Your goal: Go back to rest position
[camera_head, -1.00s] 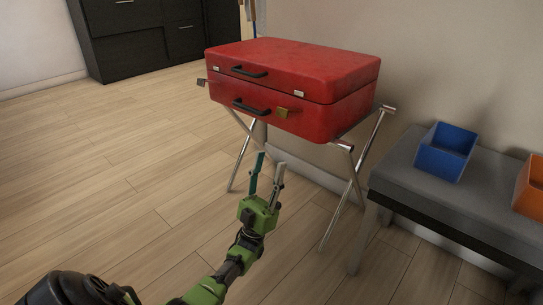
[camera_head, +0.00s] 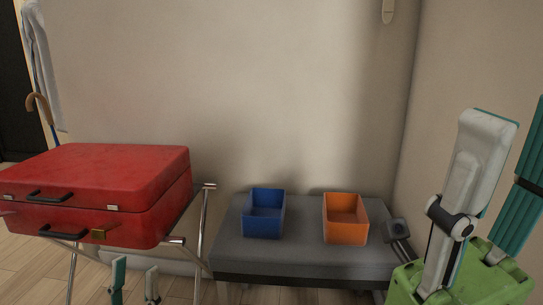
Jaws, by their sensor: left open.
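My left gripper (camera_head: 135,266) shows at the bottom left, only its two fingertips in view, one teal and one grey. They are apart with nothing between them. It is below and in front of the red suitcase (camera_head: 110,185), apart from it in the picture. My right gripper (camera_head: 518,112) stands large and upright at the right edge, close to the camera. Its grey and teal fingers are apart with nothing seen between them, and the teal finger is cut off by the frame. The closed suitcase rests on a metal folding stand (camera_head: 203,222).
A grey bench (camera_head: 300,255) stands against the wall with a blue bin (camera_head: 264,222) and an orange bin (camera_head: 345,230) on it. A small dark object (camera_head: 398,228) is at the bench's right end. A pale cloth and a cane (camera_head: 40,105) hang at the left.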

